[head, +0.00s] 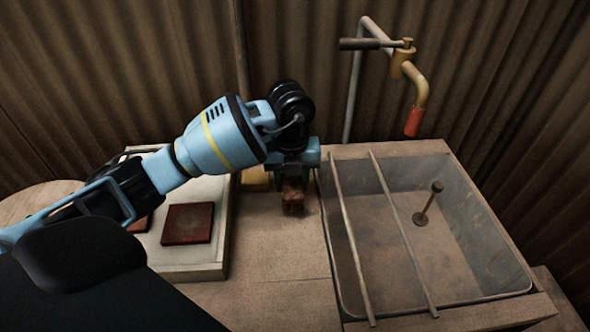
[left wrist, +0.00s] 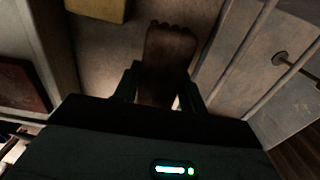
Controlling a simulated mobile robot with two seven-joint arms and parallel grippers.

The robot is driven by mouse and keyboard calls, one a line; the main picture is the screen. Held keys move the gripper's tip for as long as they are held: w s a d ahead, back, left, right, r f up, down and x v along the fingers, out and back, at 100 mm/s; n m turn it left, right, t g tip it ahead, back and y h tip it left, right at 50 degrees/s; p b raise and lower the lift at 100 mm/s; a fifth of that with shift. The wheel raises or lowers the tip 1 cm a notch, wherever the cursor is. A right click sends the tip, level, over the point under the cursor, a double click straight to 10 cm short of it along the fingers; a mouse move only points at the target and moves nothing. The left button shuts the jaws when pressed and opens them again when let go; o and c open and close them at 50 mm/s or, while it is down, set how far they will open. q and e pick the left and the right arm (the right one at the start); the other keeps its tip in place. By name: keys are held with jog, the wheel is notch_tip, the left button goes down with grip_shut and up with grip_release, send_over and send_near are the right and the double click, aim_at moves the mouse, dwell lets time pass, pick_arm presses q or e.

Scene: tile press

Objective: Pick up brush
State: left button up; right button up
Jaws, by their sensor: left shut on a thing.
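The brown brush (head: 293,196) is in the jaws of my left gripper (head: 293,172), above or on the wooden counter between the tray and the sink. In the left wrist view the brush (left wrist: 168,55) points away from the palm, with a finger (left wrist: 126,82) of my left gripper on each side. The gripper is shut on it. I cannot tell whether the brush touches the counter. My right gripper is in neither view.
A pale tray (head: 180,262) with dark red tiles (head: 188,223) stands left. A yellow block (head: 256,180) sits behind. On the right is a sink (head: 480,255) with two rods (head: 350,240) across it and a tap (head: 414,95) above. The front counter (head: 270,295) is clear.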

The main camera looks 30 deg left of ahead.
pick_arm(q)
jog(key=s+d, duration=0.1)
jog(key=s, duration=0.2)
jog(key=s+d, duration=0.1)
jog(key=s, duration=0.3)
jog(key=s+d+r, duration=0.1)
jog(key=s, duration=0.2)
jog(key=shift+s+d, duration=0.15)
jog(key=shift+d, duration=0.2)
jog(key=shift+r, duration=0.15)
dwell(1.1)
